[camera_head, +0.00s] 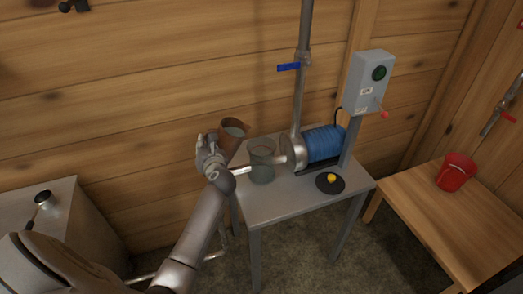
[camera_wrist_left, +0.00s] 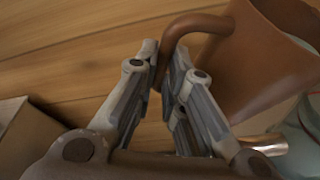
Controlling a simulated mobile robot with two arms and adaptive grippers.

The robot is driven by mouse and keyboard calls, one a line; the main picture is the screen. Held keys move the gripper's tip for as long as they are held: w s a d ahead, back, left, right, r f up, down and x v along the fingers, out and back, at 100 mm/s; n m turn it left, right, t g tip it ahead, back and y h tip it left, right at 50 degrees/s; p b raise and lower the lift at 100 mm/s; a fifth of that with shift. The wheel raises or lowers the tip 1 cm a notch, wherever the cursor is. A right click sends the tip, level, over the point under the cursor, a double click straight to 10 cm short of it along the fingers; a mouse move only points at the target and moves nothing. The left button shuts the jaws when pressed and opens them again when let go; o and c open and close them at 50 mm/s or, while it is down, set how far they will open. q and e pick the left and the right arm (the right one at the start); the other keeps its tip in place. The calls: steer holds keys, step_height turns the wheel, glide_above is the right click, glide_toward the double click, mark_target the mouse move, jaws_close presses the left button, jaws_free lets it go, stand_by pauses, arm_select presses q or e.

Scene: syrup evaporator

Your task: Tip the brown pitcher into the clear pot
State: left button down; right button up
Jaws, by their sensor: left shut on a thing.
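The brown pitcher (camera_head: 230,138) is above the left end of the small grey table, tilted toward the right, with pale contents showing at its mouth. My left gripper (camera_head: 209,150) is shut on its handle; the handle (camera_wrist_left: 190,24) and brown body (camera_wrist_left: 262,65) also show in the left wrist view. The clear pot (camera_head: 262,161) stands upright on the table just right of and below the pitcher, under a metal spout. Its edge shows at the lower right of the wrist view (camera_wrist_left: 301,140). I cannot see any stream between them. My right gripper is not in view.
A pump with a blue coil (camera_head: 324,143) and a grey switch box (camera_head: 368,82) stand behind and right of the pot. A black disc with a yellow knob (camera_head: 331,179) lies on the grey table (camera_head: 283,205). A red bucket (camera_head: 456,172) sits on a wooden bench (camera_head: 430,215).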

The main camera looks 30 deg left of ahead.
mark_target(210, 131)
arm_select(q)
steer(key=shift+w+d+r+b, duration=0.15)
steer(key=shift+r+b, duration=0.15)
steer(key=shift+b, duration=0.05)
steer(key=shift+w+d+r+y, duration=0.1)
steer(key=shift+d+r+y, duration=0.05)
steer(key=shift+r+y, duration=0.15)
steer(key=shift+w+d+r+m+y+b, duration=0.3)
steer(key=shift+d+r+m+y, duration=0.1)
steer(key=shift+d+r+m, duration=0.25)
stand_by(0.4)
steer(key=shift+w+d+r+m+y, duration=0.1)
steer(key=shift+d+r+m+y, duration=0.1)
steer(key=shift+r+m+y, duration=0.25)
steer(key=shift+w+d+r+m+y, duration=0.1)
steer(key=shift+d+r+m+y, duration=0.1)
steer(key=shift+r, duration=0.35)
stand_by(0.4)
steer(key=shift+w+d+r+m+t+y+b, duration=0.15)
steer(key=shift+d+m+t+y+b, duration=0.3)
steer(key=shift+b, duration=0.55)
stand_by(0.4)
